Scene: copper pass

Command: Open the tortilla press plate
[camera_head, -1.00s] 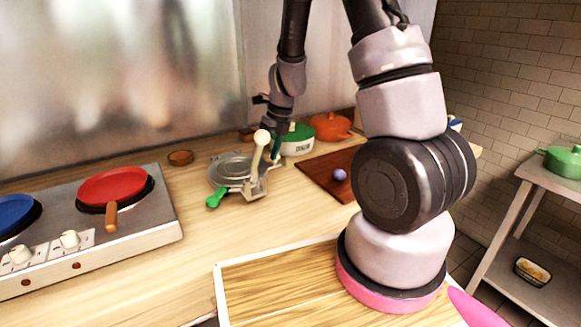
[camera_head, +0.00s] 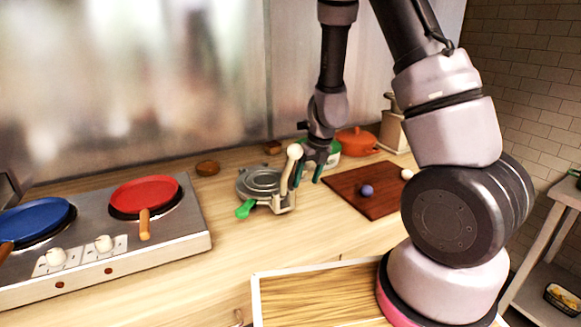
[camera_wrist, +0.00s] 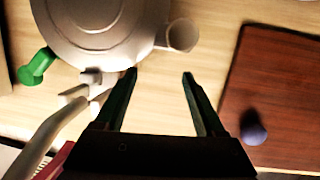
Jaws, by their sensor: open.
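The tortilla press (camera_head: 258,182) sits on the wooden counter, its round grey plate lying flat. A green grip (camera_head: 245,208) sticks out at its front left. Its pale lever rises on the right side, tipped with a round cream knob (camera_head: 295,152). My gripper (camera_head: 309,174) is open and empty, pointing down just right of the lever. In the wrist view my fingers (camera_wrist: 159,75) are spread over bare counter by the edge of the press plate (camera_wrist: 92,38). The green grip (camera_wrist: 36,66) is at left, and the lever (camera_wrist: 48,138) runs to the lower left.
A brown board (camera_head: 362,198) with a purple ball (camera_head: 366,190) lies right of the press. Green and orange pots (camera_head: 358,141) stand behind. The stove (camera_head: 110,262) with red and blue pans is at left. A framed wooden tray (camera_head: 320,291) is in front.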

